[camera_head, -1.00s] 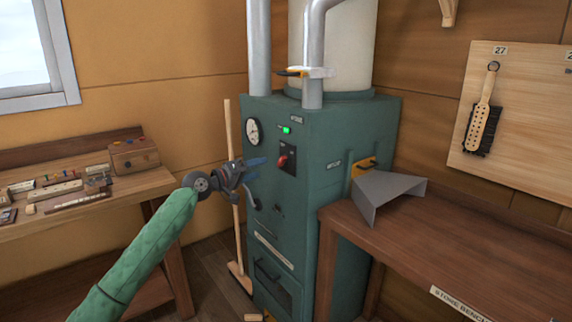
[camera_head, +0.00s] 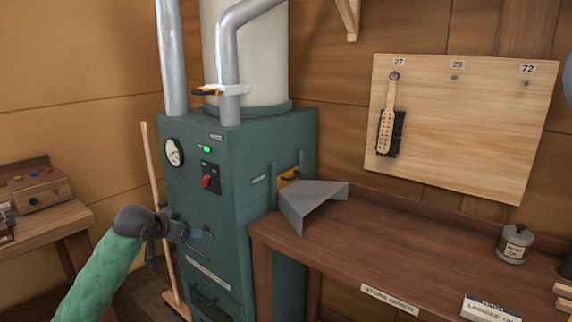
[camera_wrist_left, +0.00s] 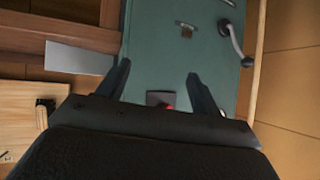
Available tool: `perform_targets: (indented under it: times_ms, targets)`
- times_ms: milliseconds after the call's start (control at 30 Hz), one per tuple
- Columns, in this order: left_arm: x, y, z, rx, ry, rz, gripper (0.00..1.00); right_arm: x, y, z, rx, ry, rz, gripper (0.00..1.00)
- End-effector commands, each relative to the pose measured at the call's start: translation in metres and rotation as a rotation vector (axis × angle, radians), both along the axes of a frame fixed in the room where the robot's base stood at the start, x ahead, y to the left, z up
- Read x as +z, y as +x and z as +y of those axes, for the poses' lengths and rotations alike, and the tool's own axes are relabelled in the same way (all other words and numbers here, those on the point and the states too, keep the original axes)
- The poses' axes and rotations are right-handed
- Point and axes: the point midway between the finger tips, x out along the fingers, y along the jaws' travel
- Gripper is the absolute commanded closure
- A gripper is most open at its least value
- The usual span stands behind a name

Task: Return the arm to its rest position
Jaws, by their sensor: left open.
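My left gripper (camera_head: 190,232) is at the end of my green-sleeved arm, in front of the green boiler cabinet (camera_head: 232,170). In the left wrist view its two fingers (camera_wrist_left: 157,88) stand wide apart with nothing between them. The cabinet's green front and part of a red knob (camera_wrist_left: 168,106) show beyond the fingers. A grey crank handle (camera_wrist_left: 236,45) is at the upper right of that view. In the head view the red knob (camera_head: 207,182) sits on a dark plate, below a lit green lamp (camera_head: 204,149). My right gripper is out of view.
A dark wooden bench (camera_head: 370,240) stands right of the cabinet, with a bent grey metal sheet (camera_head: 305,203) at its left end and a tin (camera_head: 515,243) at the right. A brush (camera_head: 388,125) hangs on a pegboard. A broom (camera_head: 160,210) leans left of the cabinet.

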Motion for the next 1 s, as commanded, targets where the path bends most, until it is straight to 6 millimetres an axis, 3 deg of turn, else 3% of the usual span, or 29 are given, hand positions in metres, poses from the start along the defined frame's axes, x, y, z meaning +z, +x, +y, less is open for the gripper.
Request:
perform_targets:
  times_ms: [33,400,1000]
  targets:
    - [-0.011,-0.015,-0.009,0.006,0.041,0.013,0.35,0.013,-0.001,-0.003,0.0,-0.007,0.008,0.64]
    - [-0.09,-0.122,-0.049,0.09,0.208,0.133,0.35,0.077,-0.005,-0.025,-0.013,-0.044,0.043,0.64]
    - [-0.184,-0.302,-0.107,0.155,0.132,0.378,0.35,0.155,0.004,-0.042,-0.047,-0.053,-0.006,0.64]
